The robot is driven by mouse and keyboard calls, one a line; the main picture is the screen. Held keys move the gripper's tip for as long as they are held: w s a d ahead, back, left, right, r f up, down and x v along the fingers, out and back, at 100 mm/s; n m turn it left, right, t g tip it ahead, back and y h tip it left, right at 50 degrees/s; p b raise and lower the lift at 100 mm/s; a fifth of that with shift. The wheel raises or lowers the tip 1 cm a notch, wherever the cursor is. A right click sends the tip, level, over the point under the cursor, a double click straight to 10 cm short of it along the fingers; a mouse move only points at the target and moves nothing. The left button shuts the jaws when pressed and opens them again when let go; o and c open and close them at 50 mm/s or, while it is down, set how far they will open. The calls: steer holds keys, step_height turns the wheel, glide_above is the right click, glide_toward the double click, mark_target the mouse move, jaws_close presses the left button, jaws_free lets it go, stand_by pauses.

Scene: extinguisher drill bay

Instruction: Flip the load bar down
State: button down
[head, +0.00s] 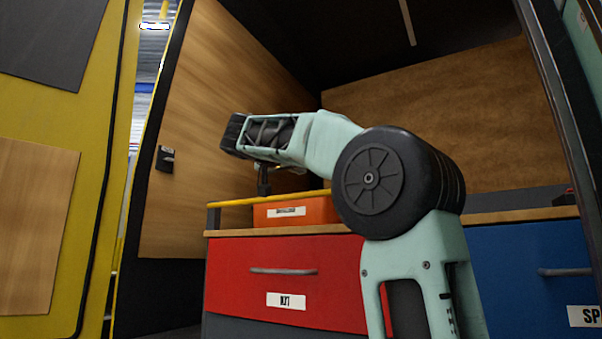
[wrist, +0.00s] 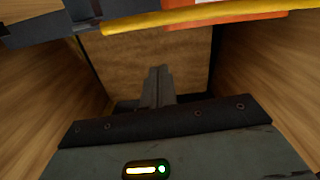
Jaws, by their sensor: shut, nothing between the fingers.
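The yellow load bar (head: 240,201) runs level a little above the counter's front edge, across the front of an orange box (head: 293,212). A dark bracket (head: 213,219) stands at its left end; its right end is hidden behind my arm. In the wrist view the bar (wrist: 195,19) crosses the top of the picture, in front of the orange box. My gripper (head: 264,190) points down near the bar in the head view. Its fingers (wrist: 158,72) are together and empty in the wrist view, apart from the bar there. Contact cannot be told from the head view.
Below the counter (head: 500,214) are a red drawer (head: 285,255) and a blue drawer (head: 530,255), both with handles. Wooden walls (head: 225,95) close in the bay at left and back. A yellow door (head: 110,120) stands at the left. The space above the counter is open.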

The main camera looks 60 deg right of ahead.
steer(key=a+p, duration=0.1)
steer(key=a, duration=0.6)
steer(key=shift+s+r, duration=0.3)
